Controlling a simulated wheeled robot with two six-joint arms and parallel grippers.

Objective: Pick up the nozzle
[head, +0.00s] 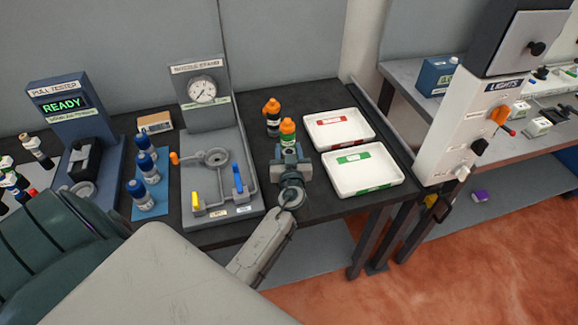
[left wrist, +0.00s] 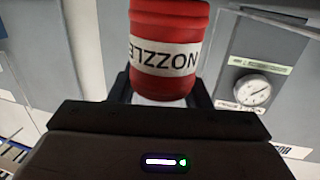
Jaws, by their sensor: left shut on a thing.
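The nozzle (left wrist: 166,55) is a red cylinder with a white band lettered NOZZLE, upside down in the left wrist view. It sits between the dark jaws of my left gripper (left wrist: 158,92), which is shut on it. In the head view my left gripper (head: 290,160) is over the dark bench, right of the nozzle stand (head: 207,160). I cannot make out the red nozzle in the head view; the gripper seems to hide it. My right gripper is not in view.
Two orange-capped bottles stand by the gripper, the near one (head: 288,132) just beyond it. To the right lie a red-labelled tray (head: 310,123) and a green-labelled tray (head: 335,188), both empty. Blue-capped bottles (head: 147,165) and the pull tester (head: 85,135) stand left.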

